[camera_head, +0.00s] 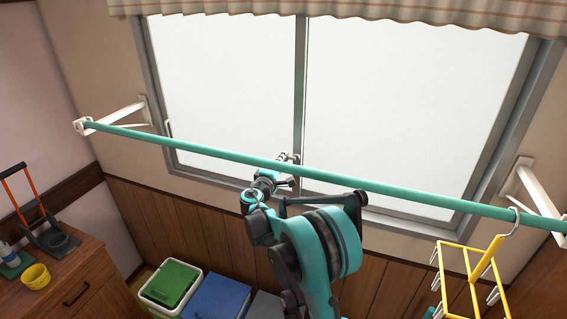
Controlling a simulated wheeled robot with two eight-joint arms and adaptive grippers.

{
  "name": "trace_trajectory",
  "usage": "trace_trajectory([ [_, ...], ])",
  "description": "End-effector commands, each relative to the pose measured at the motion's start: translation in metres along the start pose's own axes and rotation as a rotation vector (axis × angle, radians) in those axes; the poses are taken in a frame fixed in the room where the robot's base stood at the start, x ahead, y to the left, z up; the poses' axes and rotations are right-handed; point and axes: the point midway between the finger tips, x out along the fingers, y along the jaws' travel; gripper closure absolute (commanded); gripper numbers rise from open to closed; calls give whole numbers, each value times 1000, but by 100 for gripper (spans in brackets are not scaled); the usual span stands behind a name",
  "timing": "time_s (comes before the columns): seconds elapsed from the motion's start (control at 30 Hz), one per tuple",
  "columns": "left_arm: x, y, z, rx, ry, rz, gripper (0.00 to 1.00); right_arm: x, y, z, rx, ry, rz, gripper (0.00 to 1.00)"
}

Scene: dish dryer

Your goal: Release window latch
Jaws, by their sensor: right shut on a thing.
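The window (300,88) has a grey frame with a vertical meeting bar (300,80) in the middle. The window latch (293,158) is a small light metal piece low on that bar, just above the green rod in the picture. My right gripper (284,161) is at the latch and shut on it. The gripper and the rod cover part of the latch, so its exact position is hard to see. My left gripper is not in view.
A green rod (400,188) crosses the window on white brackets (128,112). A yellow hanger rack (470,278) hangs from it at right. Green (172,284) and blue (215,298) bins stand below. A wooden cabinet (80,285) is at left.

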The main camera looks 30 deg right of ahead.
Motion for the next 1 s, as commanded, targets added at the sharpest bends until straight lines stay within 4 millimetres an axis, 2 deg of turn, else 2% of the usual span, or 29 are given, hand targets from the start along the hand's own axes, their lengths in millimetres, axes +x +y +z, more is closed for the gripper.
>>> trace_trajectory([
  [0.2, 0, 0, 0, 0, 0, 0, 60, 0, 0, 0, 2, -1, -1, 100],
  [0.23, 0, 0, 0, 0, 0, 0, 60, 0, 0, 0, 2, -1, -1, 85],
  [0.3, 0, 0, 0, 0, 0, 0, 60, 0, 0, 0, 1, 0, -1, 69],
  [0.67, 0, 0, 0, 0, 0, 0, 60, -4, 0, 0, -1, 1, -1, 69],
  [0.77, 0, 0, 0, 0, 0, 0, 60, -16, 0, -1, -1, 3, -1, 69],
  [1.0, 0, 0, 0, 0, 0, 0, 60, -68, 0, -1, 0, 4, -1, 69],
])
